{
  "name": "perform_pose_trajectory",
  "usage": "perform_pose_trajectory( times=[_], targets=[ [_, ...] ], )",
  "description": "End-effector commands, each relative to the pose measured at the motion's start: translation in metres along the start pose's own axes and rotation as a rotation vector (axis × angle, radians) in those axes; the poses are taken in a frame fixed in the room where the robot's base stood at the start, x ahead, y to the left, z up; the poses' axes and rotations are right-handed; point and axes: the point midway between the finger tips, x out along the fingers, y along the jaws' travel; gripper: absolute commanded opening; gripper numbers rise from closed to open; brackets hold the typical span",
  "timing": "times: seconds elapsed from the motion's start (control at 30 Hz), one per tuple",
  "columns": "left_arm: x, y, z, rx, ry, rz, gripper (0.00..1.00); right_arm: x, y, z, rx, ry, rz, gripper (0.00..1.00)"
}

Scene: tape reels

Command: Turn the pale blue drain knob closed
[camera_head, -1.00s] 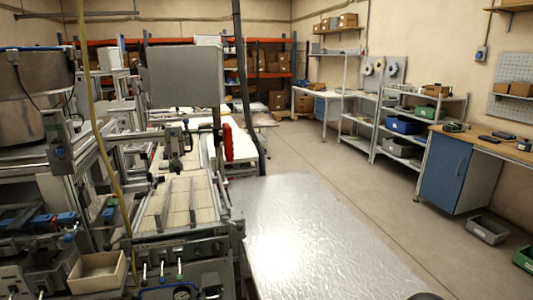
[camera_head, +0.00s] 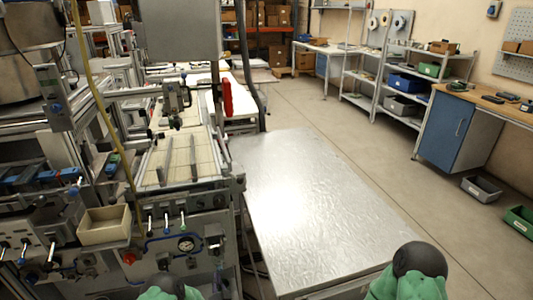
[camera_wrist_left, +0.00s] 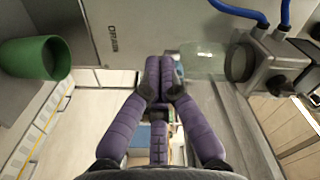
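In the left wrist view, the two purple fingers of my left gripper (camera_wrist_left: 160,74) lie side by side with their tips together, and nothing shows held between them. A grey panel (camera_wrist_left: 118,45) with small dark lettering is by the fingertips. I cannot pick out the pale blue drain knob for certain in either view. A small pale bluish patch shows just beside the fingertips, partly hidden. In the head view, the machine's front panel (camera_head: 205,262) carries several small levers and knobs and a round gauge (camera_head: 186,243). No right gripper fingers show.
A beige open bin (camera_head: 104,226) sits on the machine's left front. A bare metal table (camera_head: 315,210) stands to its right. A green cup-like part (camera_wrist_left: 36,58) and blue hoses (camera_wrist_left: 240,10) flank the wrist view.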

Motion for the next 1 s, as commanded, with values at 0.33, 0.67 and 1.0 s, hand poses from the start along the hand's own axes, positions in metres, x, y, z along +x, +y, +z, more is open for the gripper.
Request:
perform_pose_trajectory(
  times=[0.33, 0.67, 1.0],
  targets=[
    [0.0091, -0.0003, -0.0039, -0.001, 0.005, -0.009, 0.00, 0.0008, 0.0002, -0.0001, 0.000, 0.000, 0.000, 0.83],
    [0.0055, 0.0021, -0.0024, -0.001, 0.002, -0.003, 0.00, 0.0002, 0.0001, 0.0001, 0.000, 0.000, 0.000, 0.83],
    [0.0042, 0.0059, 0.0053, -0.001, 0.001, -0.002, 0.00, 0.0000, 0.0000, 0.0000, 0.000, 0.000, 0.000, 0.83]
  ],
)
